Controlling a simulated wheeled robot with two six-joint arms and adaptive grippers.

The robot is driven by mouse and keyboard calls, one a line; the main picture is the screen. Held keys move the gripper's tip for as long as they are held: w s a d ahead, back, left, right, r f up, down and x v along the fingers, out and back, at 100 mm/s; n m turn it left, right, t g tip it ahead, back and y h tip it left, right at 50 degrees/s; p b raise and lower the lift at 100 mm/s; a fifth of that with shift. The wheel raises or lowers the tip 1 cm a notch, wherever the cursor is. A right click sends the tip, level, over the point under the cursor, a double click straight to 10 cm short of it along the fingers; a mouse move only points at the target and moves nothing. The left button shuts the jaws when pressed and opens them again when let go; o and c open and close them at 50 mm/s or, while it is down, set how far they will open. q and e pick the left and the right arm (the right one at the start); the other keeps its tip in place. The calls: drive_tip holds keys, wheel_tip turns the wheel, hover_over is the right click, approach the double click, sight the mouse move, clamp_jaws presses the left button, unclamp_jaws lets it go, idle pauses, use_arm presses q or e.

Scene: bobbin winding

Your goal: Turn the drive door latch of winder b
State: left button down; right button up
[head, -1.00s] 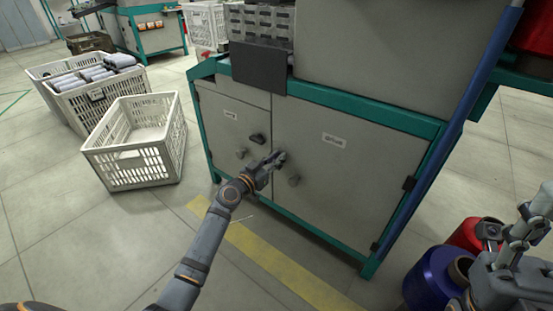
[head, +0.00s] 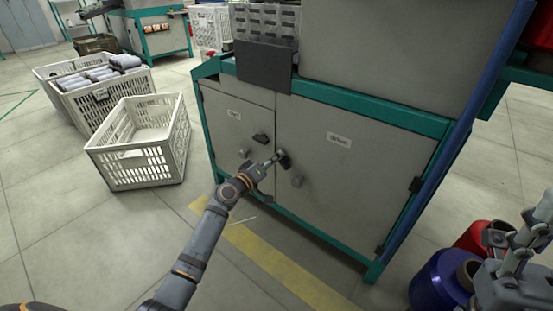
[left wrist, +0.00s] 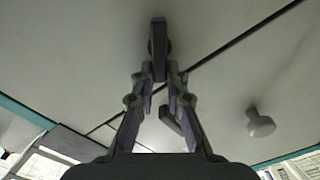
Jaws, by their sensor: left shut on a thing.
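The winder cabinet has two grey doors under a teal frame. The wider right door (head: 350,185), with a small label too blurred to read surely, has a dark latch (head: 286,163) near its left edge. My left gripper (head: 279,156) is shut on that latch, its fingers partly hiding it. In the left wrist view the dark latch (left wrist: 158,40) lies at the tips of my left gripper (left wrist: 160,75). The narrower left door has its own dark latch (head: 260,138). My right gripper (head: 515,240) is at the right edge, away from the cabinet; its fingers are unclear.
A round knob (head: 297,181) sits below the held latch, and another knob (head: 243,153) is on the left door. An empty white crate (head: 118,165) stands left of the cabinet. Blue (head: 438,283) and red (head: 480,240) spools are at the lower right.

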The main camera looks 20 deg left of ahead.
use_arm(q)
drive_tip(key=shift+a+f+n, duration=0.1)
drive_tip(key=shift+f+n, duration=0.15)
drive_tip(key=shift+n, duration=1)
drive_tip(key=shift+a+f+n, duration=0.1)
drive_tip(key=shift+f+n, duration=0.2)
drive_tip(key=shift+n, duration=0.9)
drive_tip(key=shift+a+f+n, duration=0.1)
drive_tip(key=shift+f+n, duration=0.15)
drive_tip(key=shift+n, duration=1)
drive_tip(key=c, duration=1.4)
unclamp_jaws()
drive_tip(key=shift+o, duration=0.2)
drive_tip(key=v, duration=1.2)
